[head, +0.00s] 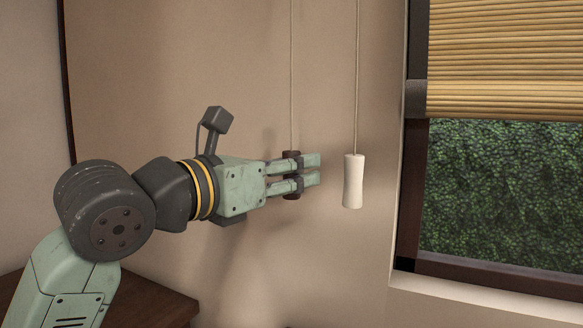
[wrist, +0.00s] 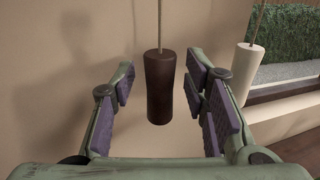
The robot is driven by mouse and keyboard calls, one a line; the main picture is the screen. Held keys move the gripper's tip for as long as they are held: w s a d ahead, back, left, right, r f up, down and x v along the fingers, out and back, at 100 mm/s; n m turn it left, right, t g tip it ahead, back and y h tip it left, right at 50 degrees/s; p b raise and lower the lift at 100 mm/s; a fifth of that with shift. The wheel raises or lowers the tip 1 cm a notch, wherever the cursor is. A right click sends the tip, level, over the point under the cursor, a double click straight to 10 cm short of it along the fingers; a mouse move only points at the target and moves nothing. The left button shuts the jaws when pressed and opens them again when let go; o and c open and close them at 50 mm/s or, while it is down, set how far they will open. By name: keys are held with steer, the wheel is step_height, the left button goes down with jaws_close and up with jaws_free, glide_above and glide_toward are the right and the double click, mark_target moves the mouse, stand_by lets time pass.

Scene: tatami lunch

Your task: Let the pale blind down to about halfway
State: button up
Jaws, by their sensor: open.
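The pale blind (head: 505,55) is a straw-coloured slatted blind at the upper right of the head view, its lower edge partway down the window. A cream pull (head: 353,182) hangs on a cord left of the window; it also shows at the right in the wrist view (wrist: 245,65). A dark brown pull (wrist: 160,88) hangs on another cord (head: 291,75) further left. My gripper (head: 318,169) is open, with the dark pull between its fingers in the wrist view. The fingers partly hide that pull in the head view. The cream pull is outside the fingers.
The window frame (head: 413,190) and sill (head: 480,300) stand right of the cream pull. A dark wooden surface (head: 160,300) is at the lower left. The plain wall (head: 190,70) lies behind the cords. The cream pull hangs close beyond my fingertips.

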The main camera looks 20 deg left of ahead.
steer(key=v, duration=1.1)
steer(key=shift+s, duration=0.2)
steer(key=shift+a, duration=0.1)
